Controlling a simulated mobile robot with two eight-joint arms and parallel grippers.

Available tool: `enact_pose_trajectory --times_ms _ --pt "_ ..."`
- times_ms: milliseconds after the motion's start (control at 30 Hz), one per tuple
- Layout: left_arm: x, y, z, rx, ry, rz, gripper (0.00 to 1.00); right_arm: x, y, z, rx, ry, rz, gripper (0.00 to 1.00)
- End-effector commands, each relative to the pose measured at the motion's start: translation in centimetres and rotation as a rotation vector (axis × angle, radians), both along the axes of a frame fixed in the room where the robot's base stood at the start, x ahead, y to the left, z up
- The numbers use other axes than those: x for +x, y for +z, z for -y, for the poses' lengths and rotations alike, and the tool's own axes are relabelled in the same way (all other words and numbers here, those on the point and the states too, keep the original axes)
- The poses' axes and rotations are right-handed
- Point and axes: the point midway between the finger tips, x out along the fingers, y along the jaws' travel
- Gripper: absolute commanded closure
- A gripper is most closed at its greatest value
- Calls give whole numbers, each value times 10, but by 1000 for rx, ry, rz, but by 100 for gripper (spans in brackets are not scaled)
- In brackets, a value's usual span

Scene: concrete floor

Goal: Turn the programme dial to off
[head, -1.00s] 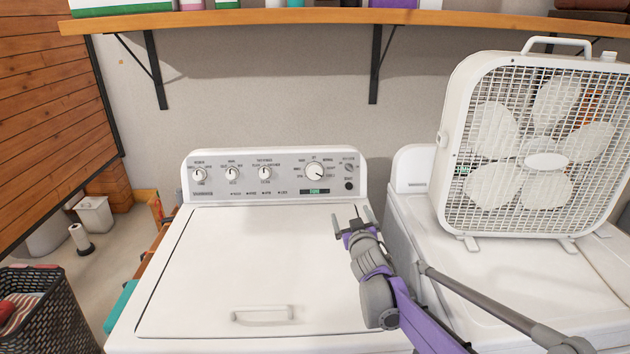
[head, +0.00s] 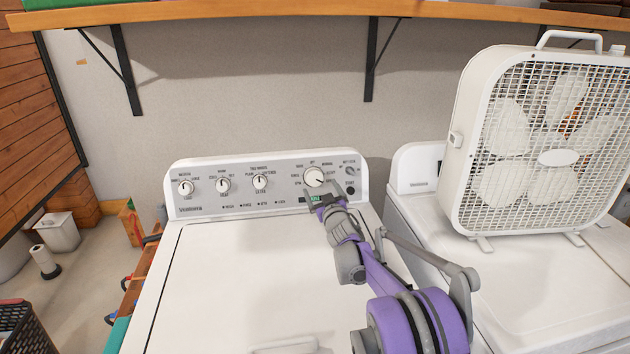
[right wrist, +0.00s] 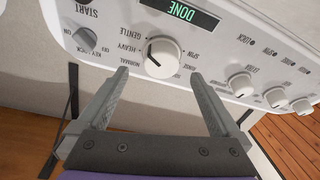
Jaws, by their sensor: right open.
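The programme dial (head: 314,177) is the large white knob at the right of the washer's control panel. It also shows in the right wrist view (right wrist: 162,57), where its dark pointer line points left, near the Heavy and Gentle labels. My right gripper (head: 322,193) is just in front of the dial and slightly below it in the head view. In the right wrist view its open fingers (right wrist: 160,77) stand one on each side of the dial, with clear gaps; contact is not visible. The display (right wrist: 180,12) reads DONE. My left gripper is out of view.
Three smaller knobs, including the nearest (head: 260,182), sit left along the panel. A small grey knob (right wrist: 84,40) is near Start. A white box fan (head: 540,150) stands on the machine to the right. A shelf (head: 250,17) runs above.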

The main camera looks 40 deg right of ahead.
Motion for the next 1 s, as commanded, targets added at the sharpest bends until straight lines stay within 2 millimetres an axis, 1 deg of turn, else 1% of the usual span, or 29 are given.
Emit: enact_pose_trajectory --times_ms 33,100,200,300,433,700,733,767,800,867,1000 --pt "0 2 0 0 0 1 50 11 1 4 -1 1 -1 0" --pt "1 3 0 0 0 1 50 22 1 9 0 1 0 0" --pt "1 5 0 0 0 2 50 36 1 15 1 1 0 0" --pt "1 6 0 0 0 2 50 45 1 20 -1 1 -1 0" --pt "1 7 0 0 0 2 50 52 0 22 0 1 0 0" --pt "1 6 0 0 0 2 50 53 0 23 0 1 0 0" --pt "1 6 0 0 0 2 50 53 0 23 0 1 0 2" --pt "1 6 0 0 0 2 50 53 0 23 0 0 0 7" --pt "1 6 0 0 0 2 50 53 0 23 0 1 0 14" --pt "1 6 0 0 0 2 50 53 0 23 0 0 0 25" --pt "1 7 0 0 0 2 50 53 0 23 0 0 0 50"
